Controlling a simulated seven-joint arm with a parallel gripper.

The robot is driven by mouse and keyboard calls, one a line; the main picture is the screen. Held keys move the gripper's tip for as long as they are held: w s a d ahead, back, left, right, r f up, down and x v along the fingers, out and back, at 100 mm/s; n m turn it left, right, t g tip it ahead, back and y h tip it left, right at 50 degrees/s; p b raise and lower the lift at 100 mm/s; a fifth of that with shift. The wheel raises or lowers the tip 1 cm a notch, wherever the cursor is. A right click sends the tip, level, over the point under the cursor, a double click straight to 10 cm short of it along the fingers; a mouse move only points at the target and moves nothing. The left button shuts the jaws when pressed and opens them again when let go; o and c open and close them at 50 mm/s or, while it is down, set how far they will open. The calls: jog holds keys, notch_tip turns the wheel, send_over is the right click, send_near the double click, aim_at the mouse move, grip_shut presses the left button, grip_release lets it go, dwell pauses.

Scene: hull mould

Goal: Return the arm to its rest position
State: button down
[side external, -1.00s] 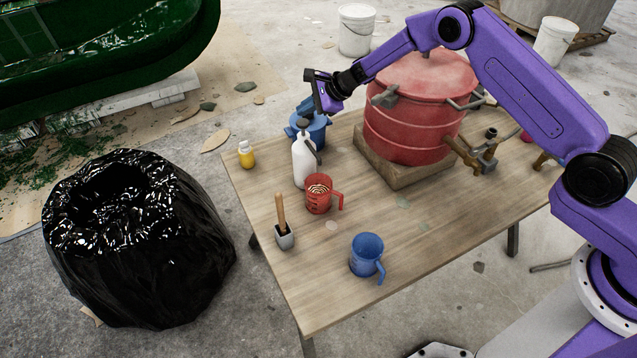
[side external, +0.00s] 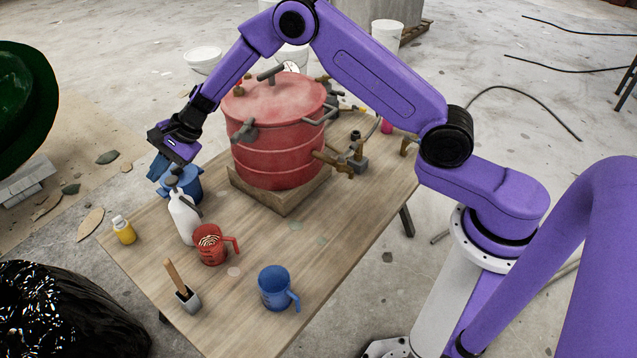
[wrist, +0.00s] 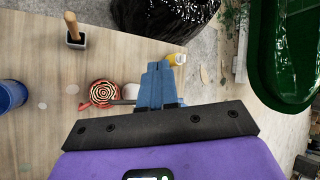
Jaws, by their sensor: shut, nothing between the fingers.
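My gripper (side external: 157,168) is at the far left end of the wooden table (side external: 330,255), just above or beside a blue pot (side external: 188,184). I cannot tell the gap. Its blue fingers (wrist: 158,85) are closed together and empty in the wrist view, pointing at the table's edge. The blue pot is not seen there, probably hidden by the fingers. A white bottle (side external: 183,218) stands close in front of the pot, with a dark top.
A red mug (side external: 211,248), blue mug (side external: 273,290), brush in a grey cup (side external: 188,300) and yellow bottle (side external: 123,230) stand on the table. A large red pressure pot (side external: 275,140) stands behind. A black bag (side external: 60,315) and green hull (side external: 25,100) are left.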

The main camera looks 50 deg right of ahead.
jog(key=s+r+n+g, duration=0.2)
jog(key=s+r+n, duration=0.15)
jog(key=s, duration=0.55)
jog(key=s+r+n+g+h, duration=0.1)
jog(key=s+r+n, duration=0.2)
jog(key=s+n, duration=0.35)
jog(key=s+r+n+g, duration=0.2)
jog(key=s+r+n, duration=0.1)
jog(key=s, duration=0.7)
jog(key=s+d+r+n+h, duration=0.1)
jog(key=s+d+n+h, duration=0.4)
jog(key=s+d+n, duration=0.7)
jog(key=s+d, duration=0.9)
jog(key=shift+s+r+n+t+h, duration=0.3)
jog(key=shift+s+r+h, duration=0.05)
jog(key=shift+s+h, duration=0.05)
jog(key=shift+a, duration=0.15)
